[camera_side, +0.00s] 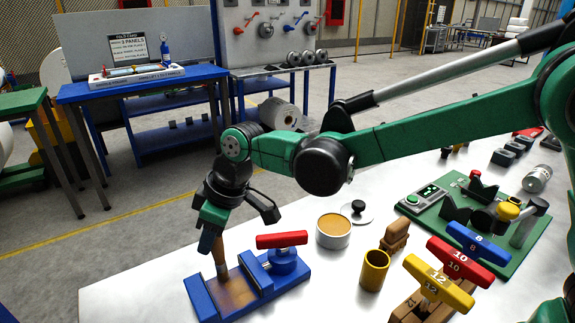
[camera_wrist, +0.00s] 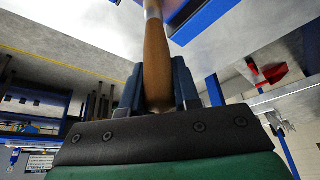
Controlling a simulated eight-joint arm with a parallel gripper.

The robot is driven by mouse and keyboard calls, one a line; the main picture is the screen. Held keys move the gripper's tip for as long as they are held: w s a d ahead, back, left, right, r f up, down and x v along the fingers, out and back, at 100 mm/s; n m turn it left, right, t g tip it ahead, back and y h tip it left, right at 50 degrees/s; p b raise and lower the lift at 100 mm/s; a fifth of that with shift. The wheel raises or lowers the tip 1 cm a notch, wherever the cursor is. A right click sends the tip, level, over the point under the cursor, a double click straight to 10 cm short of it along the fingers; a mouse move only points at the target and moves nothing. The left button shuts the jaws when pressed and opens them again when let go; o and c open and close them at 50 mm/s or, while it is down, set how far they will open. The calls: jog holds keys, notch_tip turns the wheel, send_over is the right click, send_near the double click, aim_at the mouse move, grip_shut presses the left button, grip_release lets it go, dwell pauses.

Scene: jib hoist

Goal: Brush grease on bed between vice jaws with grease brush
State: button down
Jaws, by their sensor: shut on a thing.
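The blue vice (camera_side: 208,302) lies at the table's near left edge, with a red handle (camera_side: 282,240) on its right part. Its brown bed (camera_side: 238,293) shows between the jaws. My gripper (camera_side: 212,240) is above the left jaw and shut on the grease brush (camera_side: 220,260), whose wooden handle points down toward the bed. In the wrist view the handle (camera_wrist: 156,60) runs between my fingers to a pale metal band, with blue vice parts (camera_wrist: 190,14) beyond. The bristles are not clear, so I cannot tell whether they touch the bed. The open grease tin (camera_side: 333,240) stands to the right.
A tin lid (camera_side: 356,212), a yellow cup (camera_side: 374,270) and a brown block (camera_side: 395,236) are right of the vice. Numbered T-handles (camera_side: 440,287) and a green board (camera_side: 478,222) with fittings fill the right side. Bare table lies in front of the tin.

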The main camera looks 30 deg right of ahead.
jog(key=shift+s+a, duration=0.6)
jog(key=shift+s, duration=2.8)
notch_tip(320, 180, up, 8)
